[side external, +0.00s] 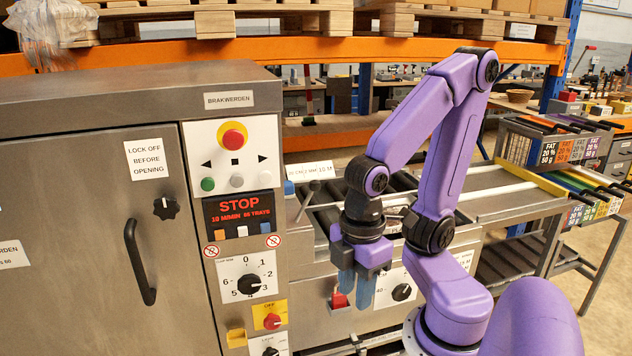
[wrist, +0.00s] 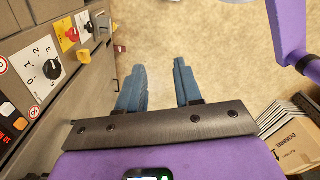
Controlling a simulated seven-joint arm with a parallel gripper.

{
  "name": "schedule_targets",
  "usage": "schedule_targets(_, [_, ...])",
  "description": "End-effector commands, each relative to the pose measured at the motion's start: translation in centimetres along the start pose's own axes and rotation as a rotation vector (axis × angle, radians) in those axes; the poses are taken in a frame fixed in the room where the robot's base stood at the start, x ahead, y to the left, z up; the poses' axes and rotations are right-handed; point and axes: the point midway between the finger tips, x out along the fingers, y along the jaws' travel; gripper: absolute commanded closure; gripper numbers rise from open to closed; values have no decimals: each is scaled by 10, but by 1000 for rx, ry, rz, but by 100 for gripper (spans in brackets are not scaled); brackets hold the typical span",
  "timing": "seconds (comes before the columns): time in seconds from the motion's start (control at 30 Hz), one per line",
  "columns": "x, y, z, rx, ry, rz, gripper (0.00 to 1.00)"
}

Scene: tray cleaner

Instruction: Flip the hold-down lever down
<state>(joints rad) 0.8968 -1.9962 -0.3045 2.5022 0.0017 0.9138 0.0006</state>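A lever with a dark ball knob (side external: 314,186), which looks like the hold-down lever, stands at the near end of the conveyor, right of the control panel. Its rod rises tilted to the right, knob up. My gripper (side external: 355,290) is to the right of the lever and lower, pointing down in front of the machine's side. In the wrist view my gripper (wrist: 158,84) has its two blue fingers apart with nothing between them, only floor beyond. The lever does not show in the wrist view.
The steel control panel (side external: 236,158) with buttons and knobs is left of my arm. A red part (side external: 339,299) on the machine's side is close to my fingertips. The roller conveyor (side external: 400,182) runs behind my arm. A cardboard box (wrist: 290,135) is on the floor.

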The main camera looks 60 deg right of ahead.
Motion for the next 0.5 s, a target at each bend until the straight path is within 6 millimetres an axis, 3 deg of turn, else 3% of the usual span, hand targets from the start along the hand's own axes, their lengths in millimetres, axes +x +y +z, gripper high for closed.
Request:
schedule_targets(0.03, [0, 1, 0, 3, -3, 2, 84])
schedule_targets(0.1, [2, 4, 2, 16, -20, 13, 100])
schedule_targets(0.27, [11, 27, 11, 112, -127, 103, 100])
schedule_targets(0.5, [18, 89, 37, 356, -362, 402, 100])
